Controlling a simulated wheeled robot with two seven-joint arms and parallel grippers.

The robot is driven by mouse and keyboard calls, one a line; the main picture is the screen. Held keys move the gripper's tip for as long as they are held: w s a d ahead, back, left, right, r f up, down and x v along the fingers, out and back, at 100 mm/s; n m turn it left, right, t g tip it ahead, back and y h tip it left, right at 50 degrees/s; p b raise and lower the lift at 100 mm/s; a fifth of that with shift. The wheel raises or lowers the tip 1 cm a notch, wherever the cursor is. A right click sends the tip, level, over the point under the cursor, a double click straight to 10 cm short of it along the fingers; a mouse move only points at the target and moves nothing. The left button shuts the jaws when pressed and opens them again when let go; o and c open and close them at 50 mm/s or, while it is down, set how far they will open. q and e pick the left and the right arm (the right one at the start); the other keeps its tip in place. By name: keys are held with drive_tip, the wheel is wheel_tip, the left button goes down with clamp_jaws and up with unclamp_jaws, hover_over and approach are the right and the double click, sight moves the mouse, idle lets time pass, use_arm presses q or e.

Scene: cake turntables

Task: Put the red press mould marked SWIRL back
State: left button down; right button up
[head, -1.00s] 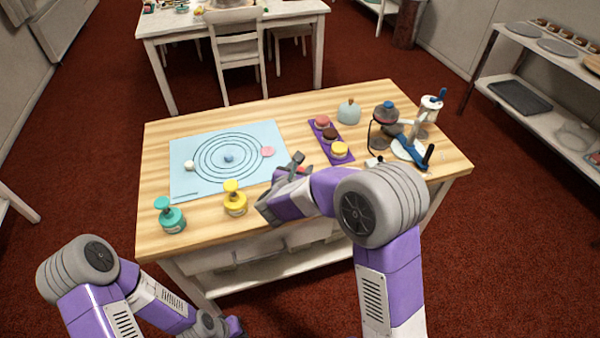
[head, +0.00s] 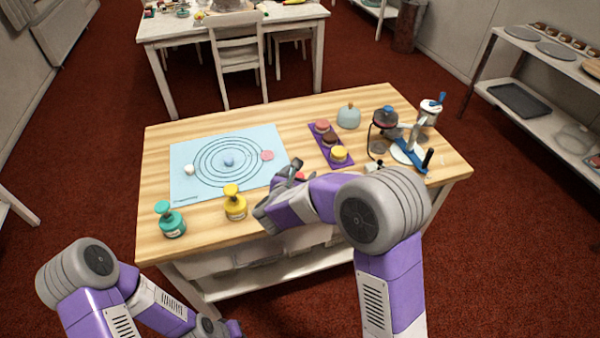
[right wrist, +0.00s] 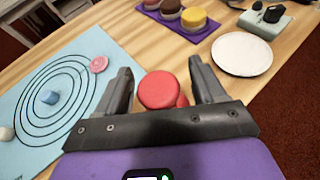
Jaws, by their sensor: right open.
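A red press mould with a round top (right wrist: 159,90) stands between the fingers of my right gripper (right wrist: 160,68) in the right wrist view. Gaps show on both sides, so the fingers are apart and not closed on it. Its lower part is hidden by the gripper, and no SWIRL marking can be read.
A purple tray (head: 345,161) holds round cakes. A white disc (right wrist: 242,53) and a blue-handled stand (head: 412,140) are on the right.

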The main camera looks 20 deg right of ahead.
drive_tip(key=p+v, duration=0.2)
drive_tip(key=v, duration=0.9)
drive_tip(key=s+f+m+g+y, duration=0.3)
drive_tip(key=s+f+m, duration=0.4)
drive_tip(key=f+m, duration=0.3)
drive_tip(key=s+f+m+g+y, duration=0.4)
drive_tip(key=s+f+m, duration=0.3)
drive_tip(key=f+m, duration=0.4)
drive_tip(key=s+f+m+g+y, duration=0.3)
drive_tip(key=s+f+m, duration=0.3)
drive_tip(key=f+m, duration=0.5)
drive_tip(key=shift+s+a+f+g+y, duration=0.3)
drive_tip(key=shift+s+a+f+y, duration=0.2)
drive_tip(key=shift+y, duration=0.2)
drive_tip(key=shift+w, duration=0.1)
